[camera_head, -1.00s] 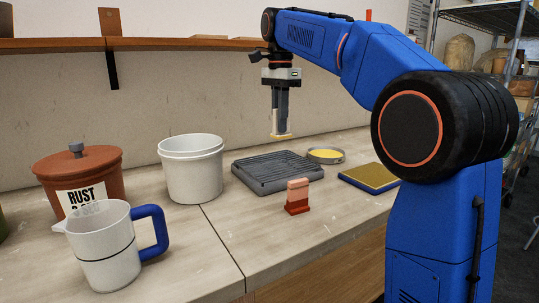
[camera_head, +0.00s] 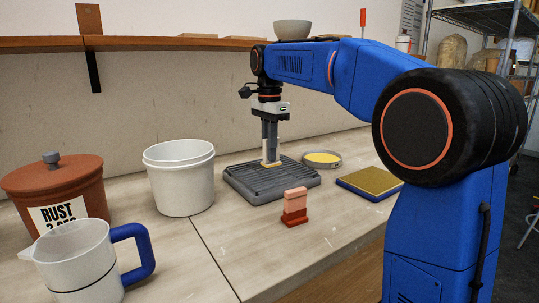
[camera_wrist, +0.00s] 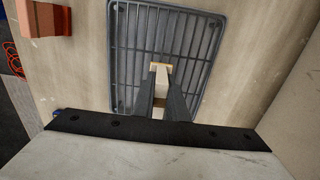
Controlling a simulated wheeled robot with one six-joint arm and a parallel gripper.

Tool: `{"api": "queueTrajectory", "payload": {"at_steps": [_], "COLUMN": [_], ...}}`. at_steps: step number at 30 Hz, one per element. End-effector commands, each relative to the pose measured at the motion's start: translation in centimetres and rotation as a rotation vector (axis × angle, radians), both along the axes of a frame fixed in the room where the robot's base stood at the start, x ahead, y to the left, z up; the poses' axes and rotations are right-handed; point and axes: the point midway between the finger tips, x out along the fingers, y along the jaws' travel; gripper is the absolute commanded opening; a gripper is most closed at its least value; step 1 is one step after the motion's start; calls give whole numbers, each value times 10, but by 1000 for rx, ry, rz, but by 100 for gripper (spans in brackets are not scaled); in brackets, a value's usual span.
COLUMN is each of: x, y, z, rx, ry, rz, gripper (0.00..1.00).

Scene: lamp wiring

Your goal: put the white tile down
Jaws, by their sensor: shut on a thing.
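My gripper (camera_head: 270,157) points straight down and is shut on the white tile (camera_head: 271,164), a small pale piece with a yellowish edge. The tile is at the fingertips, over the dark grey ribbed rack (camera_head: 245,187). In the wrist view the tile (camera_wrist: 160,69) shows between the finger ends, above the middle of the rack's bars (camera_wrist: 129,50). The fingers hide part of the tile. It is very low over the rack; I cannot tell whether it touches.
A round dish of yellow stuff (camera_head: 323,159) stands close right of the rack. A red block holder (camera_head: 294,207) stands in front, a yellow-topped pad (camera_head: 371,181) to the right. A white bucket (camera_head: 180,178), measuring jug (camera_head: 82,259) and brown lidded pot (camera_head: 62,186) are left.

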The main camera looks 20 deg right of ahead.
Motion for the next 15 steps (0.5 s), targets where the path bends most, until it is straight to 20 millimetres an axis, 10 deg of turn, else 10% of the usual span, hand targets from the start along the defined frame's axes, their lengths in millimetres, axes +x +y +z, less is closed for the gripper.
{"api": "queueTrajectory", "payload": {"at_steps": [15], "x": [0], "y": [0], "z": [-16], "rx": [0], "ry": [0], "rz": [0], "gripper": [0]}}
